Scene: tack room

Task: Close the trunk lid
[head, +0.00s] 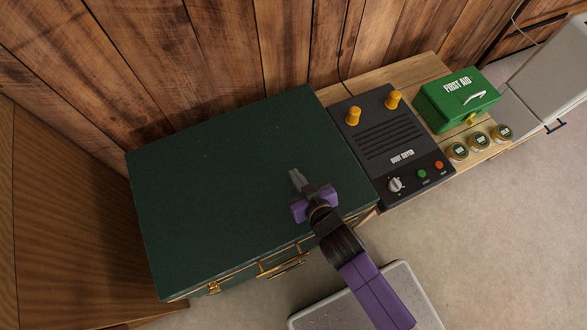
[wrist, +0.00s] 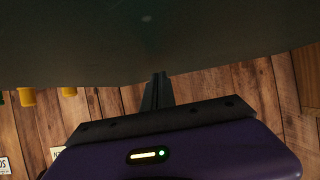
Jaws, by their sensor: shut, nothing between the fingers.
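The dark green trunk lid (head: 225,175) lies down over the trunk (head: 235,278), with its broad top facing up. I see no clear gap along its front edge, where a brass latch (head: 214,287) and brass handle (head: 281,265) show. My gripper (head: 296,178) is over the right part of the lid, its fingers together and empty. In the wrist view, which looks upside down, the lid (wrist: 150,40) fills the top. My fingertips (wrist: 159,76) meet its surface in the picture; whether they touch it I cannot tell.
A boot dryer (head: 385,140) with yellow posts stands right of the trunk on a wooden bench (head: 425,66). Beyond it are a green first aid box (head: 455,104) and 3 small tins (head: 480,140). A plank wall (head: 225,50) rises behind. Open floor (head: 510,240) lies front right.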

